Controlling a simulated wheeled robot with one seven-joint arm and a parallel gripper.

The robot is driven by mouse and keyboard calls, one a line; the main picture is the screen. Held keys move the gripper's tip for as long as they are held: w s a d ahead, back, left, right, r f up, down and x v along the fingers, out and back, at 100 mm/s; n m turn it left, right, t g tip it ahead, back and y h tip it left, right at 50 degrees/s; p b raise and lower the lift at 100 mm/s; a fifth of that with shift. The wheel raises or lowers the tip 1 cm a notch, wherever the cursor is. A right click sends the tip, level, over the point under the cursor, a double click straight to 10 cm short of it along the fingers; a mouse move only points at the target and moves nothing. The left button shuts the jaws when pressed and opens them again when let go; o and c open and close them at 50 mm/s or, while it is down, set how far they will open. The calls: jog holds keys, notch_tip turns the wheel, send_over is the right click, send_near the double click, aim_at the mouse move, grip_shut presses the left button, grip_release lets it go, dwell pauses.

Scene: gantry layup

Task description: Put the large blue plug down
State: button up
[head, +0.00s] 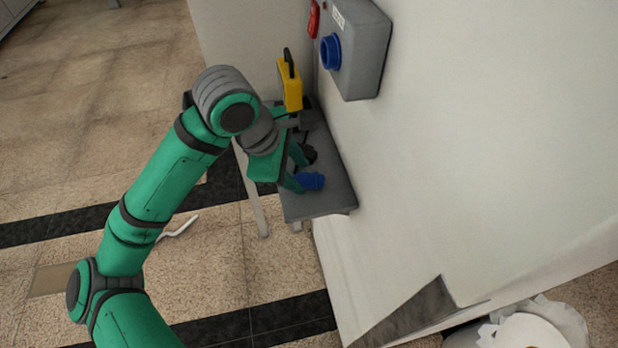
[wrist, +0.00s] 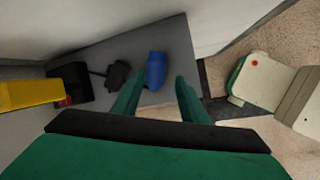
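The large blue plug (head: 313,181) lies on the grey shelf (head: 322,205) against the wall, near the shelf's front end. It also shows in the wrist view (wrist: 155,68), ahead of and between my finger lines, nearer the left finger. My gripper (head: 298,170) is low over the shelf. In the wrist view my gripper (wrist: 160,82) has its two green fingers spread, with a gap on the right finger's side of the plug. Whether the left finger touches the plug I cannot tell.
A black plug (wrist: 117,75) lies left of the blue one. A yellow device (head: 290,86) with a black handle stands at the shelf's far end. A grey wall box (head: 362,50) with a blue socket (head: 330,52) is above. A pale green-edged object (wrist: 268,82) is at right.

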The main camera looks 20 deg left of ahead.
jog(key=v, duration=0.8)
jog(key=shift+d, duration=0.1)
jog(key=shift+w, duration=0.15)
